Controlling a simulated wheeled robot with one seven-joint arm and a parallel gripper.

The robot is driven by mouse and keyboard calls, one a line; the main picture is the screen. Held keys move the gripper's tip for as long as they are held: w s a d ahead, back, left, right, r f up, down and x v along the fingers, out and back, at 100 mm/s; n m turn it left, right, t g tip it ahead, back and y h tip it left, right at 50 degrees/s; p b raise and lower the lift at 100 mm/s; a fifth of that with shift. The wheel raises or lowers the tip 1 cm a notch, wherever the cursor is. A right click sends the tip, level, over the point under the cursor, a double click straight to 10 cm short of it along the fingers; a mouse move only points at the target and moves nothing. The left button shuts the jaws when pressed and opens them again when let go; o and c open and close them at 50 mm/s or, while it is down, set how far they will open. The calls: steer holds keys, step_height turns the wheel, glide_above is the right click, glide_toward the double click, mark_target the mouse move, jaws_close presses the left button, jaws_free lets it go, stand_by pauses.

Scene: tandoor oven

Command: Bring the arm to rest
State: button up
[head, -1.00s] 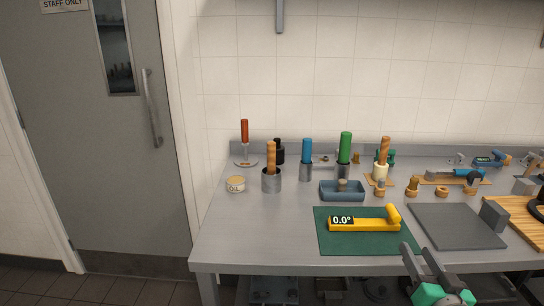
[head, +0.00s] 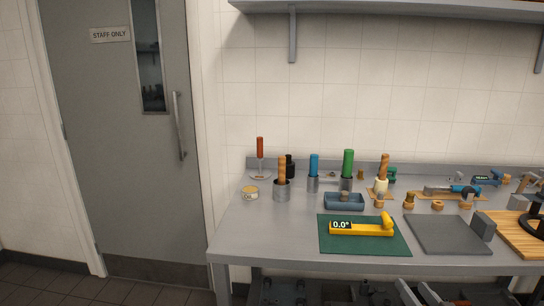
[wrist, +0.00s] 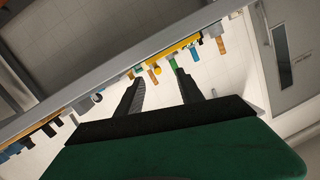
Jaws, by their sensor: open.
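My gripper (head: 416,289) shows at the bottom edge of the head view, in front of the bench's front edge and mostly cut off by the frame. In the wrist view its two dark fingers (wrist: 157,82) stand apart with nothing between them, so it is open and empty. The fingers point towards the bench, whose objects appear small and tilted beyond them. The rest of my arm is out of the head view.
A grey bench (head: 265,238) holds a yellow tool reading 0.0° (head: 362,230) on a green mat (head: 330,246), a blue tray (head: 344,203), a dark grey slab (head: 445,235) and several handled tools in cups. A shelf (head: 400,10) hangs above. Floor is open at left, before the door (head: 110,180).

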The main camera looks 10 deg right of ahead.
steer(key=w+a+f+n+g+y+p, duration=0.2)
steer(key=a+g, duration=0.1)
steer(key=a, duration=0.4)
steer(key=w+a+f+n+g+y+p, duration=0.1)
steer(key=w+a+n+g+y+p, duration=0.15)
steer(key=a, duration=0.45)
steer(key=s+a+r+g+h+p, duration=0.1)
steer(key=s+a+r+g+p, duration=0.1)
steer(key=a, duration=0.3)
steer(key=s+a+r+g+p, duration=0.3)
steer(key=s+a+g+p, duration=0.2)
steer(key=a, duration=0.1)
steer(key=shift+s+r+h, duration=0.25)
steer(key=shift+r+h, duration=0.1)
steer(key=shift+n, duration=0.25)
